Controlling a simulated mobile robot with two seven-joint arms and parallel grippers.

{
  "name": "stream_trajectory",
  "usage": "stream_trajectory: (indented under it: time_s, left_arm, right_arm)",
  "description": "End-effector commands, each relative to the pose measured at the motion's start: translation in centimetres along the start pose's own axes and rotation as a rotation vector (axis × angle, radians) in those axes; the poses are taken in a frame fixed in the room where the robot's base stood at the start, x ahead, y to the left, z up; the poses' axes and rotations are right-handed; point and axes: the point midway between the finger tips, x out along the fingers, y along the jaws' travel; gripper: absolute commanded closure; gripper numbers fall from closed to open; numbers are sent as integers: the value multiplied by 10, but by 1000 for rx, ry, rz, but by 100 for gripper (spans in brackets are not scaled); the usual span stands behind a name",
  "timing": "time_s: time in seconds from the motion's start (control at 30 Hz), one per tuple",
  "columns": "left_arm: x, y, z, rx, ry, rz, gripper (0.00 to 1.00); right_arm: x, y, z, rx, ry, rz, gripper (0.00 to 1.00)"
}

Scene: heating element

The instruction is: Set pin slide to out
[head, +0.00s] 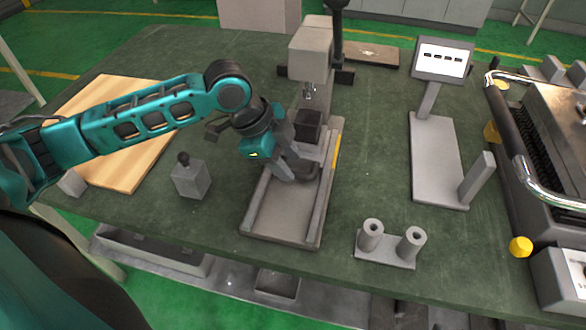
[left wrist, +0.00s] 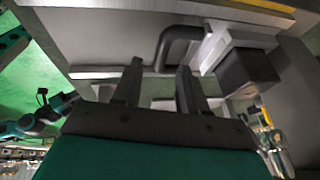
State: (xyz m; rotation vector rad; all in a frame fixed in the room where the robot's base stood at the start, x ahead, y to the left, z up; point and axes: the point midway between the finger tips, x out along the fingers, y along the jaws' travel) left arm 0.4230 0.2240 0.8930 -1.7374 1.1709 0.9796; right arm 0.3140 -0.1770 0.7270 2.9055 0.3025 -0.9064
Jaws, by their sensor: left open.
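The pin slide appears to be the carriage with a dark block (head: 308,127) on a long grey track (head: 278,212) in the middle of the table. The block also shows in the left wrist view (left wrist: 248,68), with a dark bent handle (left wrist: 178,38) beside it. The carriage sits towards the far part of the track, near the press column. My left gripper (head: 292,150) is open over the track, next to the carriage. In the left wrist view its two fingers (left wrist: 160,80) are apart and point towards the handle; nothing is visible between them. I cannot tell whether they touch it.
A grey press head (head: 311,52) stands over the track's far end. A small lever box (head: 191,178) and a wooden board (head: 130,150) lie left. A twin-cylinder holder (head: 388,244), a display stand (head: 440,150) and a railed machine (head: 550,130) stand right.

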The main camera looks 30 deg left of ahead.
Motion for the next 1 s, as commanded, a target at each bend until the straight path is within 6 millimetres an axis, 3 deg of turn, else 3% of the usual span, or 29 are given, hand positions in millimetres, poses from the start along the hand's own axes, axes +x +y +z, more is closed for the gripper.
stream_trajectory:
  time_s: [0.2, 0.57, 1.0]
  left_arm:
    - [26, 0, 0, 0, 1, 0, 58]
    - [30, 0, 0, 1, 0, 0, 58]
    - [30, 0, 0, 1, 0, -1, 99]
  right_arm:
    - [3, 0, 4, 0, 0, 0, 57]
    - [3, 0, 4, 0, 0, 0, 57]
    - [3, 0, 4, 0, 1, 0, 57]
